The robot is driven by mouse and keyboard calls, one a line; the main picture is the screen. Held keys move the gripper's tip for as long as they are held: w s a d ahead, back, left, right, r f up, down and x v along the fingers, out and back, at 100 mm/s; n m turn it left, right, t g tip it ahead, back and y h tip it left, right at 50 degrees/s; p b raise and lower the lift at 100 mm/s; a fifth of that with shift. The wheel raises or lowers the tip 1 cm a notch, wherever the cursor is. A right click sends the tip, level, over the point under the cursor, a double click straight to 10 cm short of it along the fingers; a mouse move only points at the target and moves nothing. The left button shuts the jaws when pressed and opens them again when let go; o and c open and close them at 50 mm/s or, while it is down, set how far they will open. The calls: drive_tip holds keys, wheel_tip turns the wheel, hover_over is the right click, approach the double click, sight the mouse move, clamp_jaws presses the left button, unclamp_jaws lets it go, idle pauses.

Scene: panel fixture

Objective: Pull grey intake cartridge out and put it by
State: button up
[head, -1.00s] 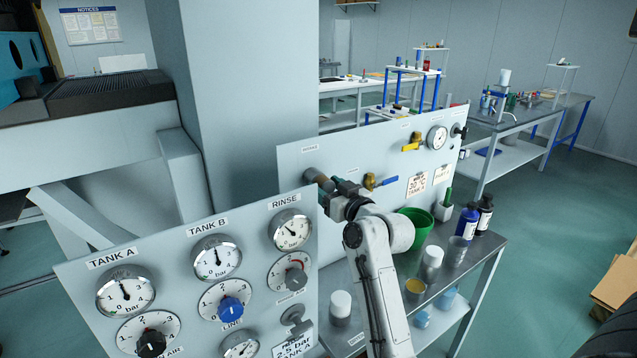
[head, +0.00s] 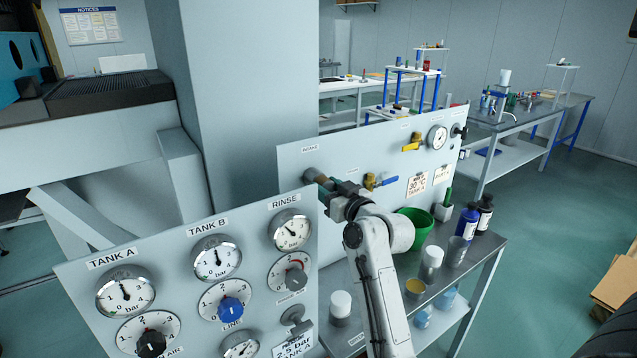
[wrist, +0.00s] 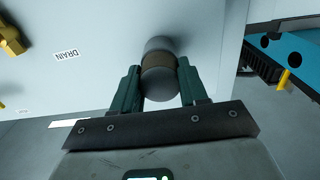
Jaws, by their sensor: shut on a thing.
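The grey intake cartridge (head: 311,174) is a short cylinder that sticks out of the upright panel under the INTAKE label. A brown band rings its middle, clearest in the wrist view (wrist: 160,88). My gripper (head: 331,184) is at the cartridge's outer end. In the wrist view its two dark green fingers (wrist: 162,85) stand on either side of the cartridge and are shut on it. The far end of the cartridge meets the panel face; I cannot tell how deep it sits.
The panel (head: 293,160) also carries a blue-handled valve (head: 382,182) right of my gripper and a yellow valve (head: 412,142). On the bench below stand a green bucket (head: 417,224), white-topped jars (head: 432,262) and dark bottles (head: 467,220). A gauge panel (head: 180,240) stands at front left.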

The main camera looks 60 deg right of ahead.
sight(328, 189)
drive_tip(key=c, duration=0.4)
drive_tip(key=shift+o, duration=0.2)
drive_tip(key=shift+v, duration=2.75)
idle(0.3)
drive_tip(key=shift+v, duration=2.35)
